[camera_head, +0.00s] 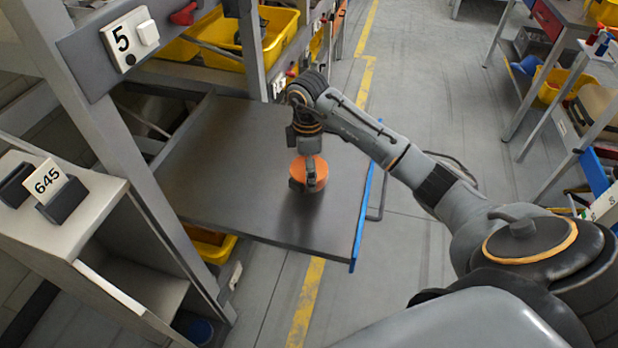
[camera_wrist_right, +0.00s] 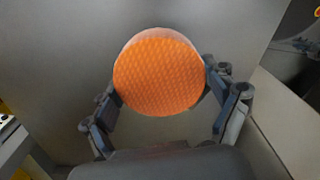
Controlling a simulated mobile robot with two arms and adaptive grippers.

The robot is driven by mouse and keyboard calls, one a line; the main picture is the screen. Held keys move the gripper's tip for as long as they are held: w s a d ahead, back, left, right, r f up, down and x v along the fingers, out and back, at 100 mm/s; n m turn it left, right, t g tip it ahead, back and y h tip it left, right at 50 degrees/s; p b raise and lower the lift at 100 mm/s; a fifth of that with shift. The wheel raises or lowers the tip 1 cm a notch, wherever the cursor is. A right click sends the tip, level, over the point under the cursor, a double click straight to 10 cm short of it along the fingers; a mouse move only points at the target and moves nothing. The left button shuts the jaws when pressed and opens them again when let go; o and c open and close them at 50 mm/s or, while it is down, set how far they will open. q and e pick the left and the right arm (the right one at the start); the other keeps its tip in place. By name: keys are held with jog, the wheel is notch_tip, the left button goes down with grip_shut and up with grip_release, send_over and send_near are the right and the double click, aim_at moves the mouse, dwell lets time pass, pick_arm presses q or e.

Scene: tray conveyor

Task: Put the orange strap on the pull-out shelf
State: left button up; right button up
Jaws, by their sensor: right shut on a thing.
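The orange strap (camera_head: 318,174) is a round, thick roll with a textured face. My right gripper (camera_head: 309,178) is shut on it over the pull-out shelf (camera_head: 215,165), a dark grey board with a blue front edge. In the right wrist view the strap (camera_wrist_right: 158,76) sits between the two fingers of the right gripper (camera_wrist_right: 165,85), with the grey shelf surface (camera_wrist_right: 60,50) behind it. I cannot tell whether the strap touches the shelf or hangs just above it. My left gripper is not in view.
A grey cabinet (camera_head: 60,235) with a 645 tag is at the left. The shelf around the strap is clear.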

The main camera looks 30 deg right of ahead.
jog(key=shift+w+d+f, duration=0.2)
jog(key=shift+d+f, duration=0.1)
jog(key=shift+f, duration=0.1)
notch_tip(320, 180, down, 3)
jog(key=shift+f, duration=0.1)
jog(key=shift+w+d, duration=0.1)
jog(key=shift+f, duration=0.2)
jog(key=o, duration=1.2)
jog(key=shift+c, duration=0.2)
